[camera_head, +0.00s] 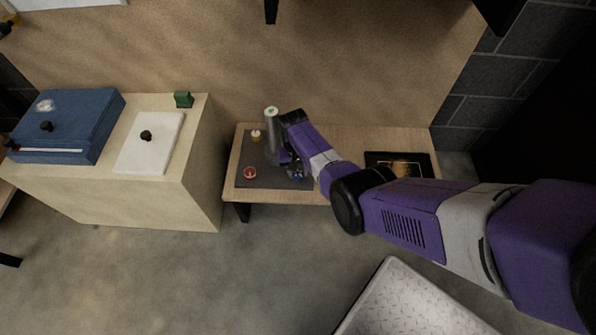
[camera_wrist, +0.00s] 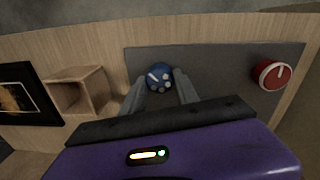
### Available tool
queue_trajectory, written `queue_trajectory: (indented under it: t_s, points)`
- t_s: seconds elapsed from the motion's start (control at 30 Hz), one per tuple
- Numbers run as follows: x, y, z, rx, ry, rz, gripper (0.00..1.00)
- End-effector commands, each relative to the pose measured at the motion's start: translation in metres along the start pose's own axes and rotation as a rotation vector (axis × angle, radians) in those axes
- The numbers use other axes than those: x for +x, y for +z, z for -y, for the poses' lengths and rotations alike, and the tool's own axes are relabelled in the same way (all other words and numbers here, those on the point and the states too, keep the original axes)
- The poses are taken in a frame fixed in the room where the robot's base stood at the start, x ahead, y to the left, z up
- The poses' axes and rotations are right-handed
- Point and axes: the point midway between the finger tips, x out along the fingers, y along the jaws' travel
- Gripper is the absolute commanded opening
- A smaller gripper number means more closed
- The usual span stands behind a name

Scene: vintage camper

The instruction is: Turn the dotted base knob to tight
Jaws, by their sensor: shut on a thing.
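The dotted base knob (camera_wrist: 159,75) is blue with white dots and a white pointer line on its left side in the wrist view. It sits on a dark grey panel (camera_wrist: 215,62). My gripper (camera_wrist: 161,88) has one grey finger on each side of the knob and is shut on it. In the head view the knob (camera_head: 296,175) is partly hidden by my gripper (camera_head: 292,168), at the panel's front right. No tight mark can be made out.
A red knob with a white line (camera_wrist: 272,74) is on the same panel, right of the blue one. A yellow-based knob (camera_head: 256,136) and a grey upright cylinder (camera_head: 272,130) stand behind. An open wooden box (camera_wrist: 80,92) and a dark framed picture (camera_wrist: 28,93) lie left in the wrist view.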

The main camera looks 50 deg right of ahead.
Motion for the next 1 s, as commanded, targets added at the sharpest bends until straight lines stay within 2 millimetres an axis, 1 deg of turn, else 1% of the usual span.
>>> queue_trajectory:
  t_s: [0.2, 0.5, 0.7, 1.0]
  points:
    - [0.0009, 0.0004, 0.0004, 0.202, 0.0, 0.012, 0.0]
    - [0.001, 0.0002, -0.0003, 0.439, 0.001, 0.024, 0.0]
    - [0.0009, 0.0, -0.0003, 0.544, 0.0, 0.029, 0.0]
    - [0.0006, -0.0001, -0.0002, 0.613, 0.0, 0.032, 0.0]
